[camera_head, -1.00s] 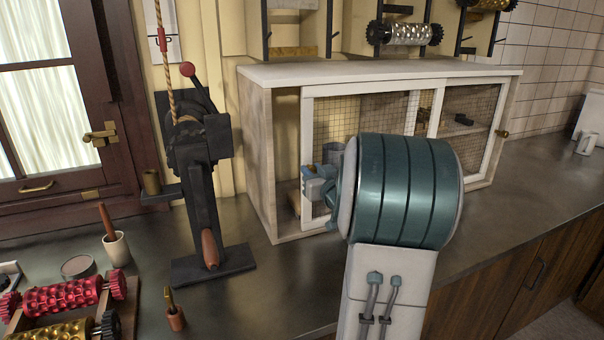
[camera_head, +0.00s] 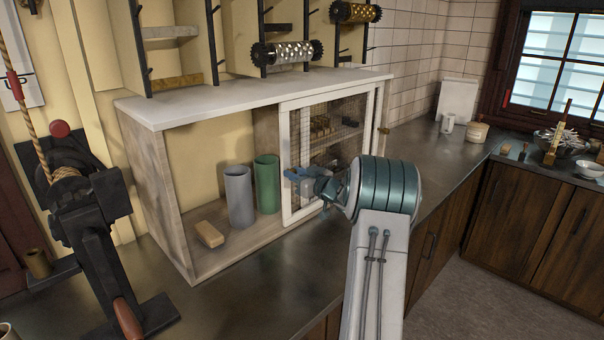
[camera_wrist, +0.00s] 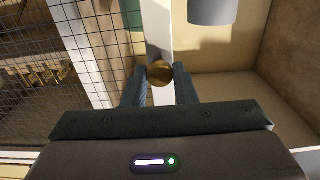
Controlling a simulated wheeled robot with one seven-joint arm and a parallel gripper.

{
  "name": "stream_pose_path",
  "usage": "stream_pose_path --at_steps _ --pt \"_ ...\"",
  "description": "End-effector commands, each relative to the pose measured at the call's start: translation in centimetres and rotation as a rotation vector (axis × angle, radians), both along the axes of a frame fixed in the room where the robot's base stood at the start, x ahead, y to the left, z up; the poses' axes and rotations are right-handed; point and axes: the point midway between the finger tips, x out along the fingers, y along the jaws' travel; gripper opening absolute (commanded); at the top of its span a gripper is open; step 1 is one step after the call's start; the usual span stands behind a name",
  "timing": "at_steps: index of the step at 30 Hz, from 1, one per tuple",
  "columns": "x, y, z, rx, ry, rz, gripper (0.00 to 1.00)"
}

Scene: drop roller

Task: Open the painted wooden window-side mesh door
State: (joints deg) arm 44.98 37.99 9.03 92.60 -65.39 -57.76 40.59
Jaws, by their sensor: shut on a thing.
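The window-side mesh door (camera_head: 285,140) has a white painted frame and wire mesh. It stands at the right half of the cabinet, overlapping the other mesh door's frame (camera_head: 377,115). The cabinet's left half is uncovered. My gripper (camera_head: 313,183) is at the door's left upright, partly hidden behind my arm. In the wrist view, my gripper (camera_wrist: 160,84) is shut on a round brass knob (camera_wrist: 159,72) on the white upright (camera_wrist: 160,30), one finger on each side.
Inside the uncovered half stand a grey cylinder (camera_head: 239,196) and a green cylinder (camera_head: 266,185), with a wooden block (camera_head: 209,234) on the floor. A black lever device (camera_head: 85,215) stands left of the cabinet. The counter (camera_head: 250,295) in front is clear.

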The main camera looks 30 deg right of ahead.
Motion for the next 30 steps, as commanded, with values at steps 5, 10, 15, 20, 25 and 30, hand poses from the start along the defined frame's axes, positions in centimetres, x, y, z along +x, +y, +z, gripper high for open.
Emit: stream_pose_path --at_steps 5,10,15,20,25,30 --pt "0.3 0.2 0.0 0.0 -0.002 0.008 0.0" --pt "0.3 0.1 0.1 0.0 -0.002 0.007 0.0" --pt "0.3 0.0 0.1 0.0 -0.002 0.006 0.46" --pt "0.2 -0.1 0.1 0.0 -0.002 0.004 0.46" --pt "0.0 -0.2 0.0 0.0 -0.001 0.003 0.46" --pt "-2.0 -0.7 -0.1 -0.001 0.0 0.002 0.46"
